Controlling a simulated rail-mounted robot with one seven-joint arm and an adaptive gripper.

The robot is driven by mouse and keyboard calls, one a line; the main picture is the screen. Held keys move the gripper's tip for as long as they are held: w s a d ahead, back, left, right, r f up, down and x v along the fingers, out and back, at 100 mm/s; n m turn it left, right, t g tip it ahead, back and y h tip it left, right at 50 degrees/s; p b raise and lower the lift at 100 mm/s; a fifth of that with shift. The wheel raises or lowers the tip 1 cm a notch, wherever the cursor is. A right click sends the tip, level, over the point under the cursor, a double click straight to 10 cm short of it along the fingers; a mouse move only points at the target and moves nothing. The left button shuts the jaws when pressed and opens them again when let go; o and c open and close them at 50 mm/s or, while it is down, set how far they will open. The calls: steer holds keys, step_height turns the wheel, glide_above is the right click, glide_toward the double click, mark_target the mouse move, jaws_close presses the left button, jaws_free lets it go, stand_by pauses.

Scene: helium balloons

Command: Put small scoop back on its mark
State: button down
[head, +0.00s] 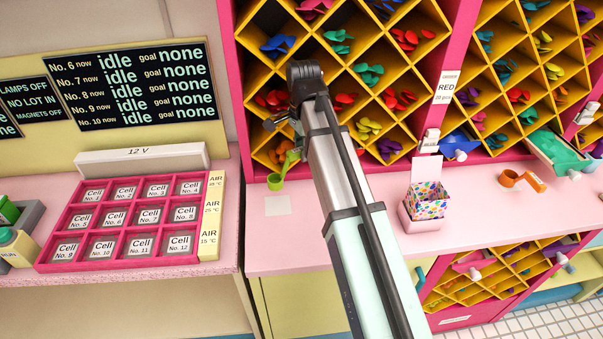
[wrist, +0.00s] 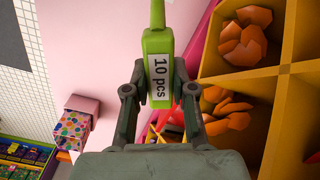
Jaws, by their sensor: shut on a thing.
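The small green scoop (head: 276,181) hangs from my gripper (head: 290,136) with its cup low, near the pink counter, at the left in the head view. In the wrist view the fingers of my gripper (wrist: 160,98) are closed on the scoop's green handle (wrist: 157,45), which has a "10 pcs" label. A pale square mark (head: 278,205) on the counter lies just in front of the cup in the head view. Whether the cup touches the counter I cannot tell. The cup is out of sight in the wrist view.
Yellow diamond-shaped bins (head: 262,147) of coloured balloons stand right behind the scoop. An orange scoop (head: 522,180) and a spotted box (head: 427,203) sit further right on the counter. A pink tray of cells (head: 125,221) is on the left bench. The counter around the mark is clear.

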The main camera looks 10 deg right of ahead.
steer(key=shift+f+p, duration=0.95)
steer(key=shift+f, duration=3.5)
steer(key=c, duration=1)
jaws_free()
steer(key=shift+f, duration=0.1)
steer(key=shift+o, duration=0.2)
step_height(320, 180, up, 12)
steer(key=b, duration=0.3)
